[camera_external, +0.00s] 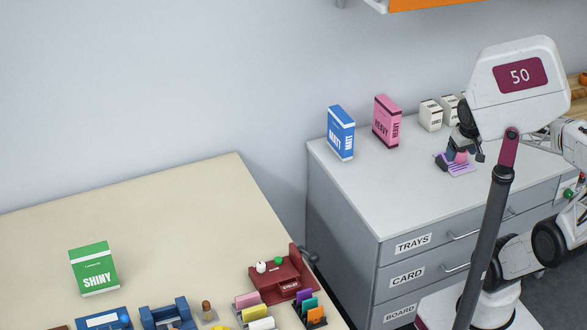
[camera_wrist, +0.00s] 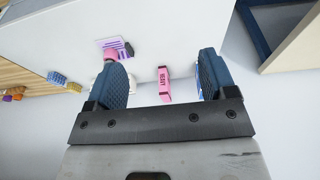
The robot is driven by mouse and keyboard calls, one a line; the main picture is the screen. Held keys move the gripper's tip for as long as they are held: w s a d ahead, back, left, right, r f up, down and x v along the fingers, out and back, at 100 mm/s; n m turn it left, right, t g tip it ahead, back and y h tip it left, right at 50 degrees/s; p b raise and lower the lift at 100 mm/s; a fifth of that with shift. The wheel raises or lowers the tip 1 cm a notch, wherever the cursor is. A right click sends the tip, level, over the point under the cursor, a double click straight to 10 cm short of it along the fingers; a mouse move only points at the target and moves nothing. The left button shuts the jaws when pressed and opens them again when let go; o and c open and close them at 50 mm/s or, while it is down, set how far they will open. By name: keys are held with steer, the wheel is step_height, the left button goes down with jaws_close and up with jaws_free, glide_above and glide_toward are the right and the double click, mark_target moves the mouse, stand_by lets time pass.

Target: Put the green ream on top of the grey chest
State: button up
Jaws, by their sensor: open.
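The green ream (camera_external: 95,268), marked SHINY, stands upright on the cream table at the left. It is not seen in the wrist view. The grey chest (camera_external: 375,203) stands to the right of the table, with drawers labelled TRAYS, CARD and BOARD. Its pale top also shows in the wrist view (camera_wrist: 182,25). My gripper (camera_wrist: 160,62) is open, with nothing between its fingers that it holds.
On the chest stand a blue ream (camera_external: 341,132), a pink ream (camera_external: 387,122), small white boxes (camera_external: 431,115) and a purple card (camera_external: 460,169). A red tray (camera_external: 280,283) and several small stationery items crowd the table's front. The table's back is clear.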

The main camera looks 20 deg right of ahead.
steer(key=w+a+r+n+y, duration=0.1)
steer(key=w+a+r+n, duration=0.3)
steer(key=w+a, duration=0.6)
steer(key=w+a+r+n+y, duration=0.1)
steer(key=w+a+r, duration=0.5)
steer(key=w+a, duration=0.5)
steer(key=w+a+n+y, duration=0.1)
steer(key=w+a+n, duration=0.1)
steer(key=w+a, duration=0.5)
steer(key=w+a+n, duration=0.1)
steer(key=w+a, duration=0.1)
steer(key=a, duration=1)
steer(key=w+a+n+y, duration=0.1)
steer(key=w+a+n, duration=0.1)
steer(key=w+a, duration=0.5)
steer(key=s+a+f+n, duration=0.1)
steer(key=a+f+n, duration=0.1)
steer(key=a, duration=1.8)
steer(key=n+g+y, duration=0.2)
steer(key=n+g, duration=0.1)
steer(key=n, duration=0.3)
glide_toward(89, 250)
steer(key=x, duration=0.2)
steer(key=shift+w+a+f, duration=0.1)
steer(key=shift+a+f, duration=0.05)
steer(key=shift+f, duration=0.15)
steer(key=shift+a, duration=0.15)
steer(key=shift+f, duration=0.1)
steer(key=shift+x, duration=1.25)
